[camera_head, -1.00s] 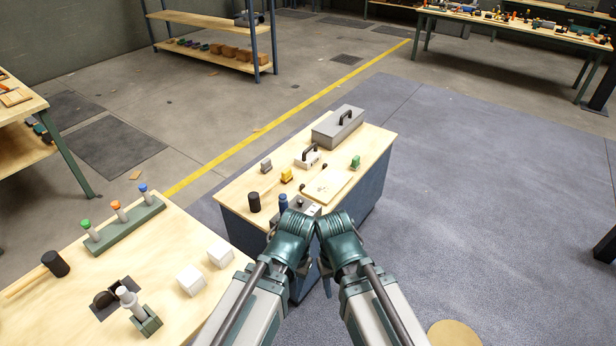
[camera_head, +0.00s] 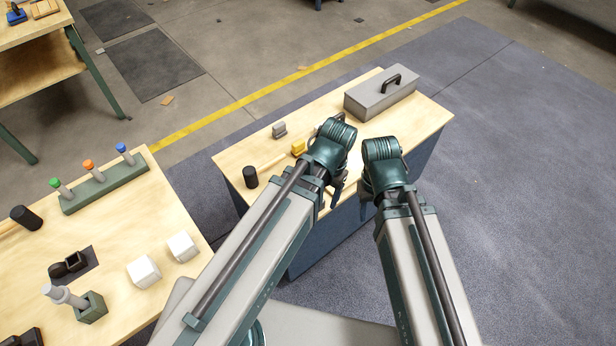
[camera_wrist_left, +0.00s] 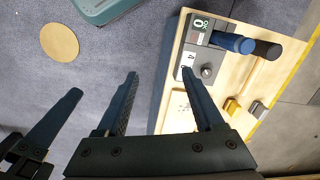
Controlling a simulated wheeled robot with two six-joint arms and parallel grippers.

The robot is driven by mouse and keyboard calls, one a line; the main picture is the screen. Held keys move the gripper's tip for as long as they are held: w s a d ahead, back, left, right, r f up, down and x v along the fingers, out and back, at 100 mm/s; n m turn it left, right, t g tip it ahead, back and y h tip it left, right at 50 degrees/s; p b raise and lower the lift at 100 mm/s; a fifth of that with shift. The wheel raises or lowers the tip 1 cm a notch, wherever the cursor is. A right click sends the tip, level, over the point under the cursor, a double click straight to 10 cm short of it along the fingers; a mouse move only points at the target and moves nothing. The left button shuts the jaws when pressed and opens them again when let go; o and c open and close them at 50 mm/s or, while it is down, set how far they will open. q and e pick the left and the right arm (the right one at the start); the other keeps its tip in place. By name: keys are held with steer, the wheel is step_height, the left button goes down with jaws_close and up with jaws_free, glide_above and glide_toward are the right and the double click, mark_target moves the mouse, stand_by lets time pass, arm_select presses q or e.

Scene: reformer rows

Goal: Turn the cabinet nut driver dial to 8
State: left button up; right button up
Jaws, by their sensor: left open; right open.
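In the left wrist view the cabinet (camera_wrist_left: 172,117) has a dark grey dial unit at its top edge. The unit carries a small round knob (camera_wrist_left: 207,70), a white label and a small display (camera_wrist_left: 200,22) whose digits I cannot read surely. A blue-handled nut driver (camera_wrist_left: 233,42) sticks out beside it. My left gripper (camera_wrist_left: 160,74) is open and empty, one finger near the unit in the picture; contact cannot be told. In the head view my left arm hides the unit. My right gripper (camera_head: 364,203) is open beside the left one, over the cabinet's near side.
On the cabinet top (camera_head: 425,113) are a grey toolbox (camera_head: 375,100), a black-headed mallet (camera_head: 250,177), a yellow block (camera_head: 298,147) and a grey block (camera_head: 279,130). A workbench (camera_head: 115,235) with white cubes and a driver rack stands at left. Floor at right is clear.

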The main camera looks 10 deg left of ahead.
arm_select(q)
steer(key=w+a+f+m+h+b, duration=0.1)
steer(key=w+a+f+m+b, duration=0.25)
steer(key=w+a, duration=0.8)
steer(key=f+b, duration=0.4)
steer(key=d+f+b, duration=0.1)
steer(key=f+b, duration=0.4)
steer(key=w+f+b, duration=0.1)
steer(key=f+b, duration=0.3)
steer(key=f, duration=0.1)
steer(key=shift+w+d+f, duration=0.1)
steer(key=shift+d, duration=0.25)
jaws_close()
